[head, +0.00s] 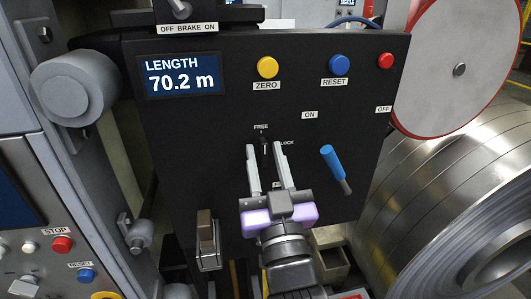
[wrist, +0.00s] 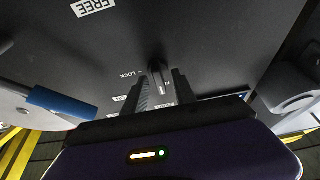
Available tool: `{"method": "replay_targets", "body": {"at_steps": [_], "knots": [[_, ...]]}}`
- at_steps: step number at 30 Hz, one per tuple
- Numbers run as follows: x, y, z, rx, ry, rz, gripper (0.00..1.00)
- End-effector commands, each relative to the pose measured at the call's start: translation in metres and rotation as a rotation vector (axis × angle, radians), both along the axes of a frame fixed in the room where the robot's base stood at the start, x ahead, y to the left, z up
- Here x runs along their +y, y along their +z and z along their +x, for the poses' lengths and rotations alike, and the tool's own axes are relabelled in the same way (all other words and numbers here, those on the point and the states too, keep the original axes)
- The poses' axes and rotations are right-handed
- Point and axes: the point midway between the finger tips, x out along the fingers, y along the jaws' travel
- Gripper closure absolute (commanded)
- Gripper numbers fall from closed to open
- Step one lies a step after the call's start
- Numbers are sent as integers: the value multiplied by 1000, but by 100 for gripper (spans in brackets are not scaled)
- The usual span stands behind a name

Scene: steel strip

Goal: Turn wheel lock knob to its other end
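The wheel lock knob (head: 264,145) is a small black knob on the dark panel, between the labels FREE (head: 261,127) and LOCK (head: 287,142). In the head view its pointer looks turned up towards FREE. My gripper (head: 264,150) is in front of the panel with its two grey fingers apart, one on each side of the knob. In the wrist view the knob (wrist: 157,72) shows between the fingertips, close to the right one. I cannot tell whether either finger touches it.
A blue-handled lever (head: 329,160) sticks out right of my gripper. A brown rocker switch (head: 206,230) is at the lower left. ZERO (head: 267,67), RESET (head: 339,65) and a red button (head: 386,60) line the panel's top. A steel coil (head: 440,180) stands at right.

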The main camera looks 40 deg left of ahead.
Motion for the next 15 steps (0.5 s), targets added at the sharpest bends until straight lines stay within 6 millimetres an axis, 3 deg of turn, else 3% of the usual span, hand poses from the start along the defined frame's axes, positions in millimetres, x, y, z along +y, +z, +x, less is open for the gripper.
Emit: {"method": "replay_targets", "body": {"at_steps": [6,11,15], "knots": [[0,0,0,0,0,0,69],[0,0,0,-1,0,1,100],[0,0,0,-1,0,1,100]]}}
